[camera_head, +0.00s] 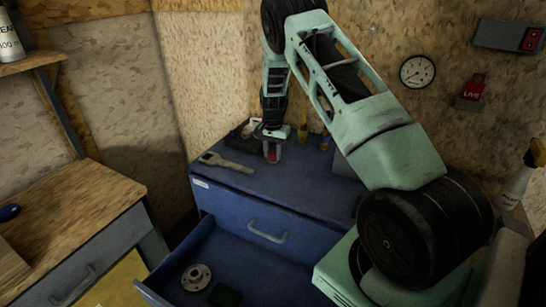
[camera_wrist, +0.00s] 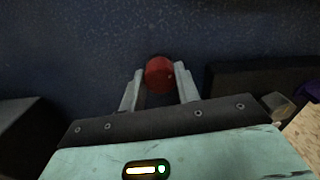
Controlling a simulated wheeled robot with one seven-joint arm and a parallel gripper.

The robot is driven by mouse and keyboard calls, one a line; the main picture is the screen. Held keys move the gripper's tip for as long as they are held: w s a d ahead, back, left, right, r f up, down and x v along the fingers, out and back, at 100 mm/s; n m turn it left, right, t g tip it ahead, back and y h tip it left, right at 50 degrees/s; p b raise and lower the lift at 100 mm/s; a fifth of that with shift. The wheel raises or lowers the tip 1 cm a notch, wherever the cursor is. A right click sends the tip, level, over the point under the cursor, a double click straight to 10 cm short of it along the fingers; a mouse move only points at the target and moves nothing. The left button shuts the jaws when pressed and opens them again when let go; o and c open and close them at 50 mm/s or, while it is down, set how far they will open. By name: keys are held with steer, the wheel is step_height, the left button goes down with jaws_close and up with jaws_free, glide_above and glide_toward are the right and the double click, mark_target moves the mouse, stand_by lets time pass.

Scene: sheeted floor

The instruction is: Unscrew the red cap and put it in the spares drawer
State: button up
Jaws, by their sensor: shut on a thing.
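The red cap (camera_wrist: 159,73) sits between the two fingertips of my gripper (camera_wrist: 160,84) in the wrist view, and the fingers are shut on it. In the head view my gripper (camera_head: 272,137) points down over the blue cabinet top, with the red cap (camera_head: 272,156) small beneath it. Whether the cap is still on a threaded part cannot be told. An open blue drawer (camera_head: 205,238) juts out at the front of the cabinet. It holds a pale round flange (camera_head: 196,277) and a dark green block (camera_head: 224,295). Whether it is the spares drawer cannot be read.
A wrench (camera_head: 228,162) lies on the cabinet top (camera_head: 300,185), left of my gripper. Small yellow-topped items (camera_head: 303,136) stand behind it. A closed drawer with a handle (camera_head: 267,231) is above the open one. A wooden workbench (camera_head: 70,205) stands left.

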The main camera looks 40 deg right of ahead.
mark_target(273, 152)
steer(key=n+b, duration=0.1)
steer(key=n, duration=1.1)
steer(key=shift+n, duration=0.3)
steer(key=o, duration=0.3)
steer(key=shift+n, duration=0.3)
steer(key=c, duration=0.4)
steer(key=shift+o, duration=0.2)
steer(key=shift+r, duration=0.15)
steer(key=shift+r+p, duration=1.65)
steer(key=shift+r, duration=0.7)
steer(key=shift+r, duration=0.1)
